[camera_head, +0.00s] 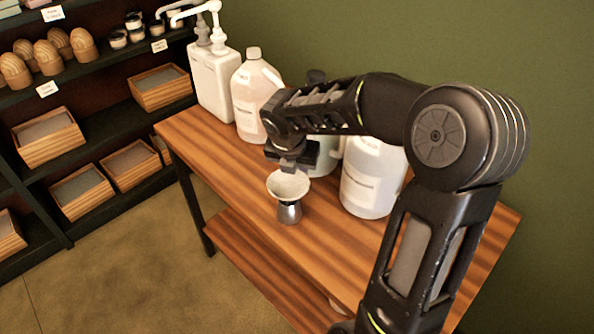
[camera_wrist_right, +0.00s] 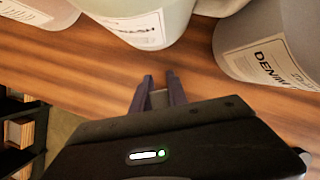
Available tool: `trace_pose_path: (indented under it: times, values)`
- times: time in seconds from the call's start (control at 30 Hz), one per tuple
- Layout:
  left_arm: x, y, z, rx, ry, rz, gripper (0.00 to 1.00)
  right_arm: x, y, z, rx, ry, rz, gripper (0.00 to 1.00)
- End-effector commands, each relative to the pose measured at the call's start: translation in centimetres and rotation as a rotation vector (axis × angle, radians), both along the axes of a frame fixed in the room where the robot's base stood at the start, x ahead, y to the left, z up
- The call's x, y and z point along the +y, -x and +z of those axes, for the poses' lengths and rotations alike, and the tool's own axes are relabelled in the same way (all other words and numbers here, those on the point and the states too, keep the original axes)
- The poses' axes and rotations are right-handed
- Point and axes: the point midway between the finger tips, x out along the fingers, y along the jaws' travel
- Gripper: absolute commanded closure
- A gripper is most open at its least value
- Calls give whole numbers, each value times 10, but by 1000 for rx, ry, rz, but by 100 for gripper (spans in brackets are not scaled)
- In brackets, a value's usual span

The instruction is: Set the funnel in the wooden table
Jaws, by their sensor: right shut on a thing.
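The funnel (camera_head: 288,185) has a wide cream rim and shows in the head view near the front edge of the wooden table (camera_head: 345,265). A grey metallic part (camera_head: 289,212) is directly below the rim; I cannot tell whether it is the funnel's lower part or a separate cup, or whether it touches the tabletop. My right gripper (camera_head: 290,166) is at the far side of the rim and shut on the funnel. In the right wrist view, the fingers (camera_wrist_right: 158,92) have a small pale piece between them; most of the funnel is hidden there. My left gripper is not in view.
A white pump container (camera_head: 214,85) and a jug (camera_head: 257,100) stand at the table's back left. Another white jug (camera_head: 371,180) stands right of the gripper, and a pale container (camera_head: 322,163) is partly behind my arm. Shelves (camera_head: 95,125) with wooden boxes are at left.

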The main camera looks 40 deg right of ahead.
Motion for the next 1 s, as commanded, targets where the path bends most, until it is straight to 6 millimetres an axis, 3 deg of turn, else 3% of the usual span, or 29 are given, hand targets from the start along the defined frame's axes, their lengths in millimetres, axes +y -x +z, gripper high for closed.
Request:
trace_pose_path:
  times: [0.77,0.8,1.0]
  values:
    - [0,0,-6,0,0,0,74,0,0,-10,0,0,0,100]
    - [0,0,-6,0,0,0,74,0,0,-10,0,0,0,80]
    - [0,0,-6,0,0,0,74,0,0,-10,0,0,0,64]
